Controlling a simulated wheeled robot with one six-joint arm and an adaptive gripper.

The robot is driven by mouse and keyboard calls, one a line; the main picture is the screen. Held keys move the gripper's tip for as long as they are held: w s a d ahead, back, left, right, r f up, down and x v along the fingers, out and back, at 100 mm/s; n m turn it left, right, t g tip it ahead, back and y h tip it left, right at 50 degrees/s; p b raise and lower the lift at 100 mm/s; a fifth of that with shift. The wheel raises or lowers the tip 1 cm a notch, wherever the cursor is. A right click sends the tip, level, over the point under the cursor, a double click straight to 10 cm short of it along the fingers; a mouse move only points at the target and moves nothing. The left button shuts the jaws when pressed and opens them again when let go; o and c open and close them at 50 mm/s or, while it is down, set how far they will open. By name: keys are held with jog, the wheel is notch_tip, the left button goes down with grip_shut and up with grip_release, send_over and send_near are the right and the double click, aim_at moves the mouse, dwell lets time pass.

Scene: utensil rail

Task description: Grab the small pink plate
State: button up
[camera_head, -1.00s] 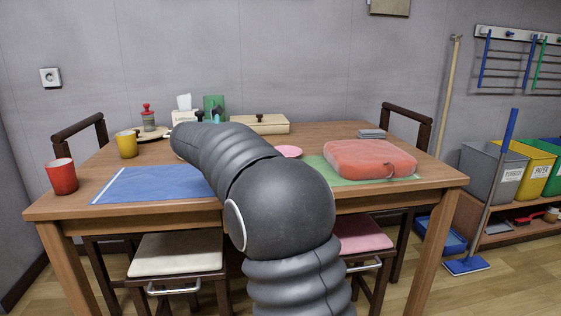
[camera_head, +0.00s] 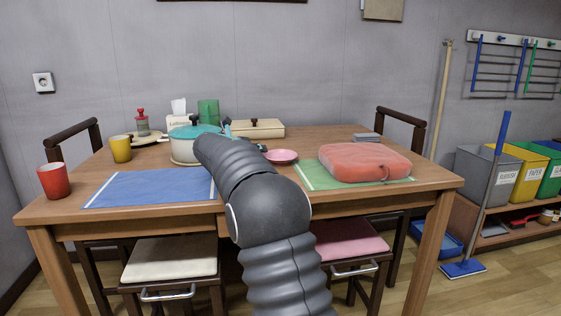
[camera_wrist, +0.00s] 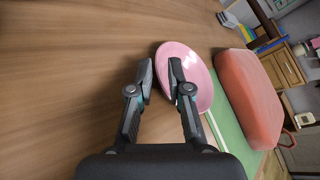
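The small pink plate (camera_head: 281,156) lies on the wooden table just right of my arm, near the green mat. In the wrist view the pink plate (camera_wrist: 201,78) is in front of my gripper, partly covered by the right finger. My gripper (camera_wrist: 162,74) is open. Its left finger is beside the plate's left rim and its right finger is over the plate, so the rim passes between the fingertips. I cannot tell whether either finger touches it. In the head view my arm hides most of the gripper.
A red case (camera_head: 364,162) lies on the green mat (camera_head: 312,176) right of the plate. A white pot with a teal lid (camera_head: 183,150) stands left of my arm. A wooden box (camera_head: 258,129) is behind. A blue mat (camera_head: 150,188) and red cup (camera_head: 54,181) are left.

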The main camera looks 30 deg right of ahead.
jog(key=x, duration=0.4)
jog(key=shift+s+d+f+b, duration=0.1)
jog(key=shift+d+f+b, duration=0.1)
jog(key=shift+d+b, duration=0.15)
jog(key=shift+c, duration=0.3)
grip_shut()
jog(key=shift+r, duration=0.1)
